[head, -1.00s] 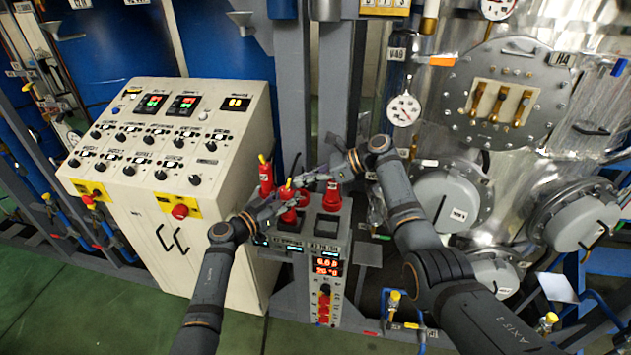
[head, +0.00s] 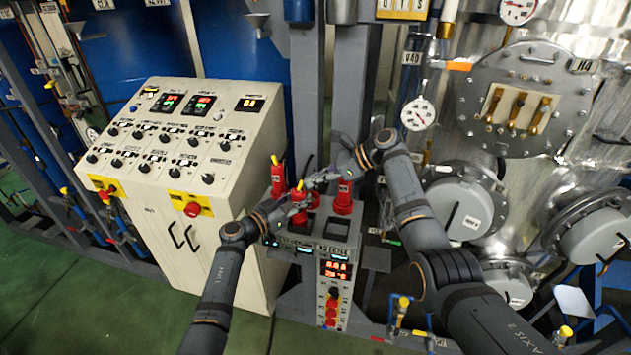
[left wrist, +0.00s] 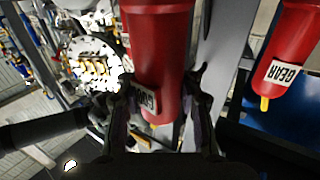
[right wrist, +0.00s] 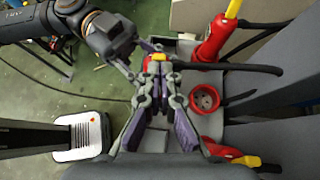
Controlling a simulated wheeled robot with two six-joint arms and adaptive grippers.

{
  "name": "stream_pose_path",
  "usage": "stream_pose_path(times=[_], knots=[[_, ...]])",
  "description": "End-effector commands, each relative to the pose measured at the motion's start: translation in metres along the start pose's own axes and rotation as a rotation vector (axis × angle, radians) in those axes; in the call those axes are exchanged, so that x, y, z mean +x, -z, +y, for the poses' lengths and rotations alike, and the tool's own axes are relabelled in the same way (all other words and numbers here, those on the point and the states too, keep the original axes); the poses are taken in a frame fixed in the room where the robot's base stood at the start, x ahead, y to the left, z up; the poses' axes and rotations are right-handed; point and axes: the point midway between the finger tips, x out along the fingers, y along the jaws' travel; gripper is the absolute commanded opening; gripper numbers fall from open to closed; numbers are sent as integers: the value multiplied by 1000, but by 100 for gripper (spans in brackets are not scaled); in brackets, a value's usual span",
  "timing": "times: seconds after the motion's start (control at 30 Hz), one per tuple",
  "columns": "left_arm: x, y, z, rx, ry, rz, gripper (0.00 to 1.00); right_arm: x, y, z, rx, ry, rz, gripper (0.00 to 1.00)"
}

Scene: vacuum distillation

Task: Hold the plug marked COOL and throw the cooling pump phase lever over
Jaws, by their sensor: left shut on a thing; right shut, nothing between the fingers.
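My left gripper (head: 290,207) is shut on a red plug (head: 298,194) above the grey stand (head: 354,238). In the left wrist view this red plug (left wrist: 158,62) fills the space between the fingers. Its white label is turned and partly covered, so I cannot read it surely. My right gripper (head: 318,181) is shut and empty, close beside the held plug. In the right wrist view its fingertips (right wrist: 160,78) lie just below a red and yellow part held by my left gripper; I cannot tell whether they touch. I cannot make out the phase lever clearly.
Other red plugs stand close by, one right of the held plug (head: 343,198) and one behind left (head: 278,180). A red round socket (right wrist: 205,98) shows in the right wrist view. A cream control panel (head: 200,240) is left; a metal vessel (head: 450,150) is right.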

Motion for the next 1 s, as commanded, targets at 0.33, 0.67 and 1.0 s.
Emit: stream_pose_path(times=[0.33,0.67,1.0], knots=[[0,0,-1,3,2,-1,0,1,-5,0,-1,-1,74,0],[0,0,-1,3,2,-1,0,3,-11,0,-1,-1,147,0],[0,0,-1,3,2,-1,0,6,-18,0,1,1,161,0]])
